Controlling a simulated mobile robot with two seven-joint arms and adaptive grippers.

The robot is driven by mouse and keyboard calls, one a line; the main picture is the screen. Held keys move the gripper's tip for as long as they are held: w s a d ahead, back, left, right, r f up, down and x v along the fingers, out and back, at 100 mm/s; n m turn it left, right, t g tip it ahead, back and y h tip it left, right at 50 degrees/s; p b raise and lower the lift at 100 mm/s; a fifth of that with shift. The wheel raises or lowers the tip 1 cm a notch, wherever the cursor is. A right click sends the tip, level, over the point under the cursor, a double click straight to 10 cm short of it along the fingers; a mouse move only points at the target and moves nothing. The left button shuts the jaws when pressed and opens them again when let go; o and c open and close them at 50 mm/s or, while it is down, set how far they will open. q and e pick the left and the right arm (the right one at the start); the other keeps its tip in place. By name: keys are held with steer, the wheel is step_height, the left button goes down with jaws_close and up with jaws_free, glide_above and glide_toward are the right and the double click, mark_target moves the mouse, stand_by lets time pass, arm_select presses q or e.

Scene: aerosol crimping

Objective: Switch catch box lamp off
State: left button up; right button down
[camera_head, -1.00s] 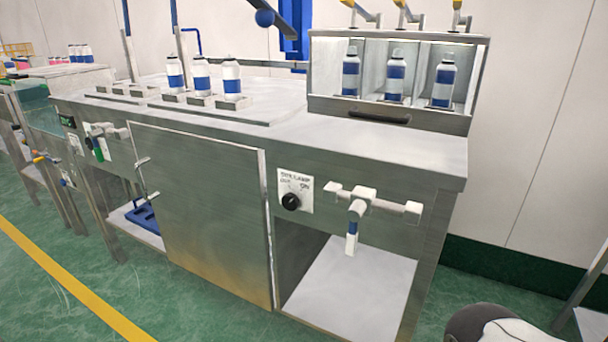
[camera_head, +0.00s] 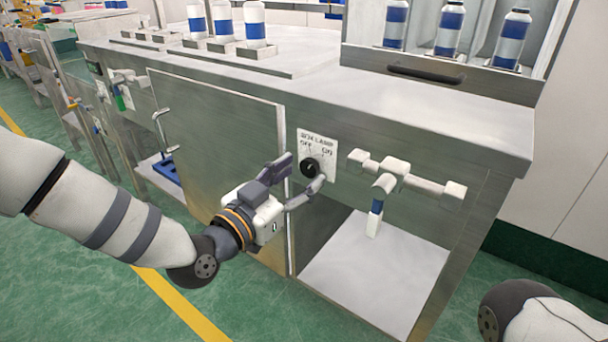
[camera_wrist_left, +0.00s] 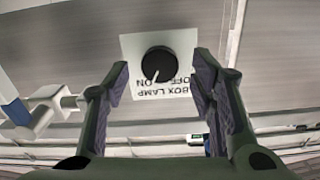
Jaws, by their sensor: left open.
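The lamp switch is a round black knob (camera_head: 309,168) on a white plate (camera_head: 328,149) marked BOX LAMP, OFF and ON, on the cabinet's front. In the left wrist view the knob (camera_wrist_left: 160,65) shows a white mark pointing down and slightly left, to the side of the word ON; the label appears upside down. My left gripper (camera_head: 303,178) is open at the plate. In the left wrist view its two fingers (camera_wrist_left: 160,70) stand either side of the knob, with gaps visible on both sides. My right gripper is not in view.
A white pipe fitting (camera_head: 385,181) juts out right of the switch, above an open bay (camera_head: 375,270). A metal door (camera_head: 215,150) is left of the switch. Blue-and-white cans (camera_head: 254,25) stand on the cabinet top (camera_head: 330,90).

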arm_select(q)
steer(key=shift+x, duration=1)
steer(key=c, duration=1.1)
steer(key=shift+c, duration=0.2)
